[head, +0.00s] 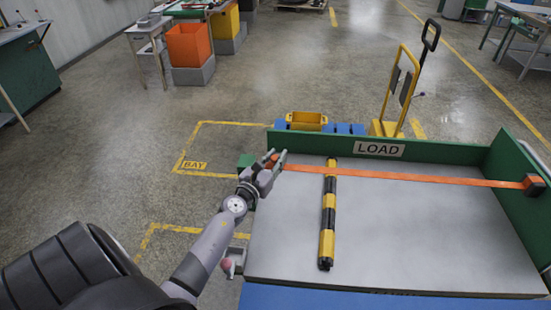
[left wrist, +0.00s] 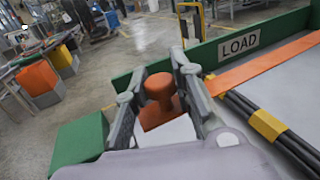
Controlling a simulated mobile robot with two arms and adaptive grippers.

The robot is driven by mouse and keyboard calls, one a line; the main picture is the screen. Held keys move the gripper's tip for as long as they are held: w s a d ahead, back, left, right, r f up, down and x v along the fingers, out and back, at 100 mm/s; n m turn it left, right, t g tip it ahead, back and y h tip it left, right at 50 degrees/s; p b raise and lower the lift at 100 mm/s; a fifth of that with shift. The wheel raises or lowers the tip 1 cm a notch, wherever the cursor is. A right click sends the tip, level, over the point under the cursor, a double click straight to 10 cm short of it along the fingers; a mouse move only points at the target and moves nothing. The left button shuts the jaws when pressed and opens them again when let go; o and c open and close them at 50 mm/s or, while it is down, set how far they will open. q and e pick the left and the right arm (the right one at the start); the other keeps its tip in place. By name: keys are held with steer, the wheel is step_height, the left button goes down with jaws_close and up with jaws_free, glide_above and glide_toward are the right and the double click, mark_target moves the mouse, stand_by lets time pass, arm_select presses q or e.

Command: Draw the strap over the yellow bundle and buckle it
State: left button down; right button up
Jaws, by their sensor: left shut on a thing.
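The orange strap (head: 430,179) runs across the grey bed from a dark fitting (head: 534,184) at the right wall to the left edge. It passes over the far part of the yellow-and-black bundle (head: 327,215). In the left wrist view the strap (left wrist: 262,65) comes in from the right, and the bundle shows as black hoses with a yellow band (left wrist: 267,124). My left gripper (head: 277,157) is at the bed's far left corner, its fingers closed about an orange knob (left wrist: 158,88) at the strap's left end. The right finger hides where strap and knob meet.
A green block (left wrist: 80,145) stands beside the left gripper. A grey bracket (head: 233,262) sticks out at the bed's left side. The green back wall (head: 300,143) carries a LOAD sign (head: 380,149). Blue bins and a yellow trolley (head: 385,128) stand behind.

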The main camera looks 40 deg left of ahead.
arm_select(q)
steer(key=s+a, duration=0.1)
steer(key=a, duration=0.1)
steer(key=s+a+b, duration=0.1)
steer(key=a, duration=0.1)
steer(key=shift+s+f, duration=0.15)
steer(key=shift+s, duration=0.05)
steer(key=c, duration=1.8)
jaws_free()
steer(key=o, duration=0.4)
steer(key=shift+s+a, duration=0.1)
steer(key=shift+a, duration=0.05)
steer(key=shift+o, duration=0.2)
